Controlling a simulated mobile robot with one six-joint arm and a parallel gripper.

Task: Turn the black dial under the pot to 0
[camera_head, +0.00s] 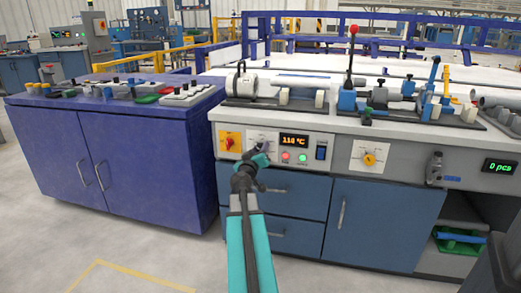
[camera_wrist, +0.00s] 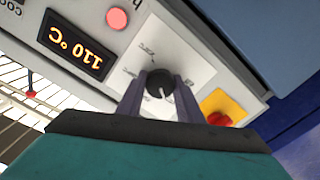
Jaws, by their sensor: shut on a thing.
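The black dial (camera_wrist: 158,82) sits on a white label plate (camera_wrist: 178,52) on the grey front panel, seen tilted in the wrist view. Its pale pointer mark points to the lower right of that view. My gripper (camera_wrist: 159,94) has one finger on each side of the dial and is shut on it. In the head view my gripper (camera_head: 262,148) reaches up to the panel and hides most of the dial. The pot (camera_head: 241,84) appears to be the rounded metal vessel on the bench above. The orange display (camera_head: 294,141) reads about 110 °C.
A red switch on a yellow plate (camera_head: 230,141) is just left of the dial. A red button (camera_wrist: 117,18) is beside the display. A second dial, yellow (camera_head: 369,159), is farther right. Blue drawers (camera_head: 290,190) are below, and a purple cabinet (camera_head: 130,150) stands left.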

